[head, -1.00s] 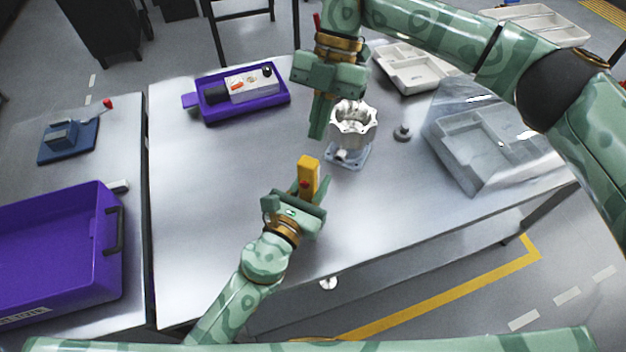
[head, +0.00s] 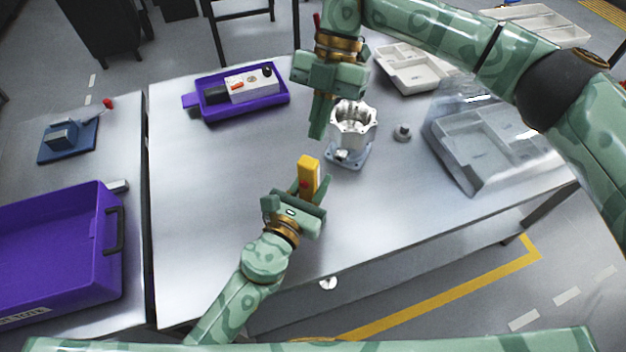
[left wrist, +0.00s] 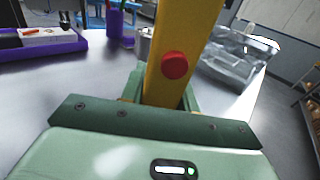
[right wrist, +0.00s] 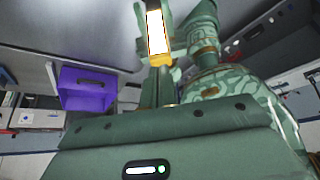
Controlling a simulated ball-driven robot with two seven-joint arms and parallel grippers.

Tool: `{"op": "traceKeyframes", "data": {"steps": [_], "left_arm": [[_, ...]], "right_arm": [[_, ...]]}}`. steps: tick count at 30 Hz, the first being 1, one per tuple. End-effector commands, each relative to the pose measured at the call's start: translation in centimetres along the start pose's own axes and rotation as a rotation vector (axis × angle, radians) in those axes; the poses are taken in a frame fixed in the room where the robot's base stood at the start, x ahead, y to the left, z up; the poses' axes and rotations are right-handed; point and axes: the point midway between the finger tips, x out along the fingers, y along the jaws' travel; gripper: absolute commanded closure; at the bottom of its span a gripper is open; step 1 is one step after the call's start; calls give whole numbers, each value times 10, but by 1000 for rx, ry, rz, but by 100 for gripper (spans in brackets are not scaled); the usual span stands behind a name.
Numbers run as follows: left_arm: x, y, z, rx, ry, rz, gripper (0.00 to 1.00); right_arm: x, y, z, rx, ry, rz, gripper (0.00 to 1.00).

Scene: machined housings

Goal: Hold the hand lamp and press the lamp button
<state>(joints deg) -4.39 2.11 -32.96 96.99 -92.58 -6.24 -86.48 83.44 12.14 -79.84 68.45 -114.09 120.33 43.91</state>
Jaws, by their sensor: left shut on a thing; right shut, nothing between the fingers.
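The hand lamp (head: 309,168) is a yellow bar, held upright over the table by my left gripper (head: 309,187), which is shut on its lower part. Its red button (left wrist: 174,65) faces the camera in the left wrist view and is uncovered. In the right wrist view the lamp shows a bright white panel (right wrist: 157,30). My right gripper (head: 316,134) is shut and empty, pointing down above and slightly beyond the lamp. In the head view its fingertips appear apart from the lamp and the button.
A silver machined housing (head: 353,128) stands on a grey-blue base beside the right gripper. A small grey part (head: 402,133) lies right of it. A purple tray (head: 203,105) is at the back left, grey trays (head: 470,165) at right. The table's front left is clear.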

Motion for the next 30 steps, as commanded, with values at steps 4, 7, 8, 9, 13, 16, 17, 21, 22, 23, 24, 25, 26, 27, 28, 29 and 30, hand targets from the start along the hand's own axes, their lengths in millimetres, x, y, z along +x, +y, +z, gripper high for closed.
{"op": "traceKeyframes", "data": {"steps": [4, 7, 8, 9, 13, 16, 17, 21, 22, 23, 24, 25, 26, 27, 28, 29, 30], "left_arm": [[0, 0, -1, 0, 2, 0, 97], [0, 0, -1, 0, 2, 0, 97], [0, 0, -1, 0, 2, 0, 97], [0, 0, -1, 0, 2, 0, 97], [0, 0, -1, 0, 2, 0, 97], [0, 0, -1, 0, 2, 0, 97], [0, 0, -1, 0, 2, 0, 97], [0, 0, -1, 0, 2, 0, 97], [0, 0, -1, 0, 2, 0, 97], [0, 0, -1, 0, 2, 0, 97], [0, 0, -1, 0, 2, 0, 97], [0, 0, -1, 0, 2, 0, 97], [0, 0, -1, 0, 2, 0, 97], [0, 0, -1, 0, 2, 0, 97], [0, 0, -1, 0, 2, 0, 97], [0, 0, -1, 0, 2, 0, 97], [0, 0, -1, 0, 2, 0, 97]], "right_arm": [[0, 0, 0, 0, 0, 0, 100], [0, 0, 0, 0, 0, 0, 100], [0, 0, 0, 0, 0, 0, 100], [0, 0, 0, 0, 0, 0, 100], [0, 0, 0, 0, 0, 0, 100], [-3, 1, 0, -2, -6, 3, 100], [-7, 2, -2, -6, -14, 6, 100], [-24, 16, -34, -130, -159, -54, 100], [-23, 18, -45, -164, -222, -84, 100], [-20, 19, -56, -185, -287, -111, 100], [-15, 20, -67, -196, -380, -139, 100], [-10, 19, -75, -195, -448, -154, 100], [-4, 17, -82, -187, -513, -162, 100], [4, 15, -88, -170, -588, -162, 100], [10, 12, -92, -153, -631, -155, 100], [16, 10, -95, -134, -667, -145, 100], [23, 7, -98, -107, -701, -126, 100]]}}
